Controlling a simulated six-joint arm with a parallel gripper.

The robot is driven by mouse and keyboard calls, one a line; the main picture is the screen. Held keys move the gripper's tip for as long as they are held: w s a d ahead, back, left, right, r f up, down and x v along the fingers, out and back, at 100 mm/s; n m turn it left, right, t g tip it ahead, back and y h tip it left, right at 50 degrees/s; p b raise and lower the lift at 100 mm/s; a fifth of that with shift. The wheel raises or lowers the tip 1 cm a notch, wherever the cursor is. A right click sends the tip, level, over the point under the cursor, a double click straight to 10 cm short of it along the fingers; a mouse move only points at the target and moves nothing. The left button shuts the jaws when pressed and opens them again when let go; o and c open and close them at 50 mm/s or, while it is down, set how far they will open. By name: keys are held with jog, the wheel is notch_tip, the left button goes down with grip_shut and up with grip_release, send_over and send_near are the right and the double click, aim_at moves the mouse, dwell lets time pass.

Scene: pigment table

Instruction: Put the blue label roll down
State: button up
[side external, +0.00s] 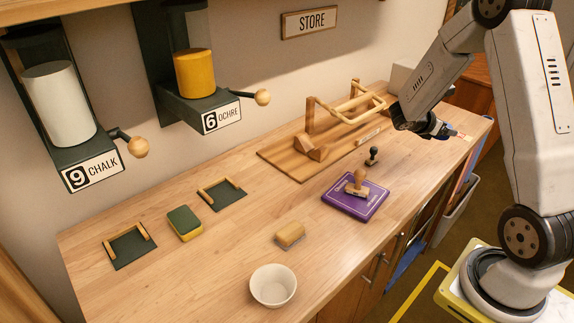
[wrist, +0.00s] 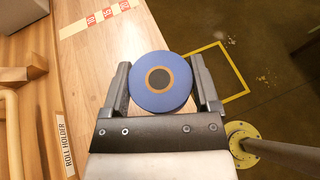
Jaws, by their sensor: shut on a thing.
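The blue label roll (wrist: 179,92) is a blue disc with a tan ring and dark centre, seen face-on in the wrist view. My gripper (wrist: 161,88) is shut on it, one finger on each side, over the table's edge with the floor to the right. In the side external view my gripper (side external: 440,130) is at the far right end of the table, and the roll is hard to make out there. The wooden roll holder (side external: 280,158) stands left of my gripper; its "ROLL HOLDER" label (wrist: 64,147) shows in the wrist view.
A strip with red marks (wrist: 98,18) lies on the table (wrist: 90,70) ahead of my gripper. A purple pad (side external: 340,200) with a wooden stamp, a small dark stamp (side external: 373,156), a brush (side external: 290,235) and a white bowl (side external: 273,286) stand nearer. Bare wood lies around them.

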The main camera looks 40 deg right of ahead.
jog(key=w+a+n+t, duration=0.8)
jog(key=w+a+t, duration=0.1)
jog(key=w+a, duration=0.65)
jog(key=w+a+f+n+t+y, duration=0.1)
jog(key=w+a+n+t+y, duration=0.15)
jog(key=a, duration=0.65)
jog(key=w+a+f+n+t+y, duration=0.1)
jog(key=w+a+n+t+y, duration=0.2)
jog(key=a, duration=0.6)
jog(key=n+t+y, duration=0.3)
jog(key=n+y, duration=0.9)
jog(key=n, duration=0.1)
send_over(200, 305)
notch_tip(200, 305, down, 3)
jog(key=shift+g, duration=0.25)
jog(key=shift+f, duration=2.1)
jog(key=shift+f, duration=1.75)
